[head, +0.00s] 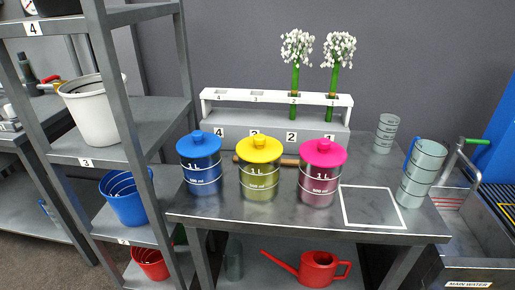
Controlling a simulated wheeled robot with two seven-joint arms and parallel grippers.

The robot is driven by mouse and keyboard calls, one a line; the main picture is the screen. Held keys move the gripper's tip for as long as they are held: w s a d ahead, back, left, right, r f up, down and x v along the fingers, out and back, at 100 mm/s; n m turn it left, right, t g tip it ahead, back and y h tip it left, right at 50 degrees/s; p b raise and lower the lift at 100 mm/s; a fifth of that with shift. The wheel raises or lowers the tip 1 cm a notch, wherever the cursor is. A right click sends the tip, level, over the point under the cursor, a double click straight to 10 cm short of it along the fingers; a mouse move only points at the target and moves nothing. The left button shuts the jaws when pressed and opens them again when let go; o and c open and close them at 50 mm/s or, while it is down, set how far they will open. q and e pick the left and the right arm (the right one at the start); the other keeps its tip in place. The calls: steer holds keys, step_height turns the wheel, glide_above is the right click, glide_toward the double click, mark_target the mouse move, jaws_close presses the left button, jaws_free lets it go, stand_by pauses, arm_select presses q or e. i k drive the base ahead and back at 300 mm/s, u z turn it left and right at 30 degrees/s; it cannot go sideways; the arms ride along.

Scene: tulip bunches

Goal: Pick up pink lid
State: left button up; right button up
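The pink lid (323,151) sits on a clear cylindrical jar (319,187) marked 1 L, the rightmost of three lidded jars on the grey metal table (275,222). The lid has a small round knob on top and looks level and seated on the jar. A yellow lid (259,148) covers the middle jar, and a blue lid (198,144) covers the left jar. Neither of my grippers shows in the head view.
A white numbered rack (228,95) with two white-flowered stems stands behind the jars. A wooden stick lies partly hidden behind them. Clear beakers (421,174) stand at the right. A white-outlined square (371,207) is empty. Shelves (150,105) rise at left; a sink is at right.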

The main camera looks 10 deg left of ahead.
mark_target(323, 152)
steer(key=z, duration=1.2)
steer(key=i, duration=0.55)
steer(key=u, duration=1.6)
